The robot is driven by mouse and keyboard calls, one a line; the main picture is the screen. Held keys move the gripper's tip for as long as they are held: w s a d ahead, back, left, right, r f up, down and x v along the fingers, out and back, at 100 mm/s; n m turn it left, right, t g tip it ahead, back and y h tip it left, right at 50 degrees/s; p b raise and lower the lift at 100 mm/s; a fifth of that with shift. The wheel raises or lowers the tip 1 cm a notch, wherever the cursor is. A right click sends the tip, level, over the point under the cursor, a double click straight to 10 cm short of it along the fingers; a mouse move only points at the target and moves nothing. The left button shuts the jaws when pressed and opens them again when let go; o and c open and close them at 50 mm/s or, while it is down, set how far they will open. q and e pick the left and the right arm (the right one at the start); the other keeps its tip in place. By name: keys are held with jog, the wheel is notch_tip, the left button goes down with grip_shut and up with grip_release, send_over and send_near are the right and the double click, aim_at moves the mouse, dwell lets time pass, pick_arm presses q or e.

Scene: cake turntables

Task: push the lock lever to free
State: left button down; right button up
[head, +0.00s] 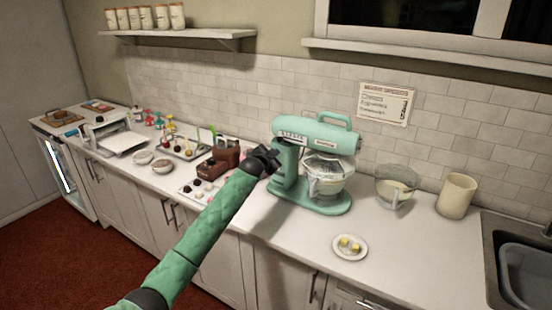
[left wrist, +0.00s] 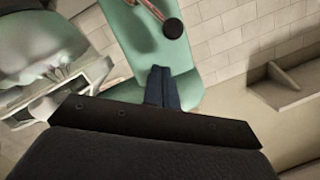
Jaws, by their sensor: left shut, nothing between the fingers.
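A mint-green stand mixer (head: 318,133) stands on the counter with its head over a bowl (head: 328,178) under a clear cover. My left gripper (head: 272,156) is shut and empty at the left, rear end of the mixer, in front of its column. In the left wrist view my closed dark fingertips (left wrist: 162,76) overlap the green mixer body (left wrist: 130,35). A round black knob (left wrist: 173,28) shows on the mixer just beyond the fingertips, apart from them in the picture. It may be the lock lever's end; I cannot tell its position. My right gripper is out of view.
Right of the mixer are a glass bowl (head: 397,188), a beige canister (head: 457,196) and a sink (head: 520,268). A small plate (head: 350,247) lies in front.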

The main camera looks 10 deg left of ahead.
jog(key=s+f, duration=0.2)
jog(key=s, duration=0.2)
pick_arm(q)
jog(key=r+b+v, duration=0.1)
jog(key=b+v, duration=0.3)
jog(key=v, duration=0.6)
jog(key=shift+s+d+r, duration=0.2)
jog(key=shift+d+r, duration=0.1)
jog(key=shift+r, duration=0.15)
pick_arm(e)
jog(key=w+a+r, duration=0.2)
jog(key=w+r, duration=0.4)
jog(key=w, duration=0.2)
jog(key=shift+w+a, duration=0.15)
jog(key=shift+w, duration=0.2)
